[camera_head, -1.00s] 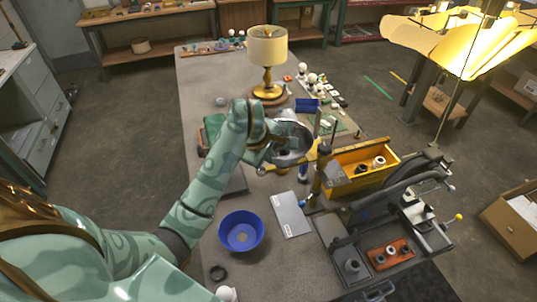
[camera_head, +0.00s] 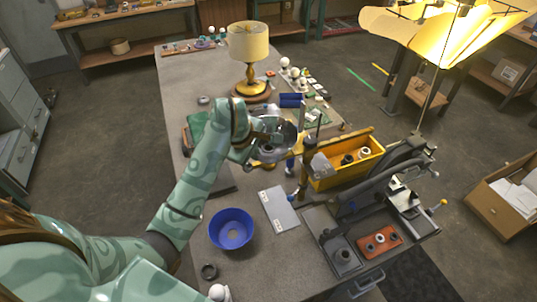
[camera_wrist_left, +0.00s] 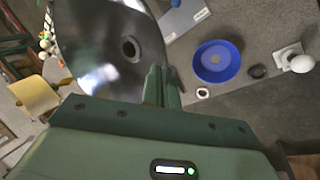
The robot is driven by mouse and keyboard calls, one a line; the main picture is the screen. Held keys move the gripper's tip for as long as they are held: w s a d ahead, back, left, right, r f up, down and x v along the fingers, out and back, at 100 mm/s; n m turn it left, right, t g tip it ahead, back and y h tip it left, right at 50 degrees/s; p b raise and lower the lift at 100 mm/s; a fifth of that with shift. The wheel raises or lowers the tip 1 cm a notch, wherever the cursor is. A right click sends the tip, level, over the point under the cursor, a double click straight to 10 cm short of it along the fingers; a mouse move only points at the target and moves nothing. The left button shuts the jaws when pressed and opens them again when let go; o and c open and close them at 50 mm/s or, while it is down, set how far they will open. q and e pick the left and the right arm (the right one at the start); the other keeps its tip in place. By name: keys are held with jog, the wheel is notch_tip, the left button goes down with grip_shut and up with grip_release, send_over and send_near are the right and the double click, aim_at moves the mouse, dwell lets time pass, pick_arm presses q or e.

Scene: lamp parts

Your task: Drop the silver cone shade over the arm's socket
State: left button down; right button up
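The silver cone shade (camera_head: 275,150) is at my left gripper (camera_head: 258,138), over the middle of the table in the head view. The gripper appears shut on the shade's rim. In the left wrist view the shade (camera_wrist_left: 100,45) fills the upper left, its round centre hole showing, and the fingers (camera_wrist_left: 160,82) meet its edge. The shade is tilted. A dark jointed lamp arm (camera_head: 375,190) lies to the right of the shade, by the yellow bin. I cannot make out its socket clearly. My right gripper is not in view.
A yellow bin (camera_head: 330,182) holds dark and white parts. A blue bowl (camera_head: 231,229) and a pale plate (camera_head: 279,211) lie nearer. A grey tray (camera_head: 335,262) is at the front right.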

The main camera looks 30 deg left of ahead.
pick_arm(q)
jog(key=shift+f, duration=0.1)
dwell(0.4)
jog(key=shift+f+b, duration=0.6)
jog(key=shift+f, duration=0.15)
dwell(0.6)
jog(key=shift+f, duration=0.5)
dwell(1.1)
jog(key=c, duration=1.6)
grip_release()
jog(key=p+v, duration=0.2)
jog(key=v, duration=1.4)
jog(key=shift+r, duration=0.15)
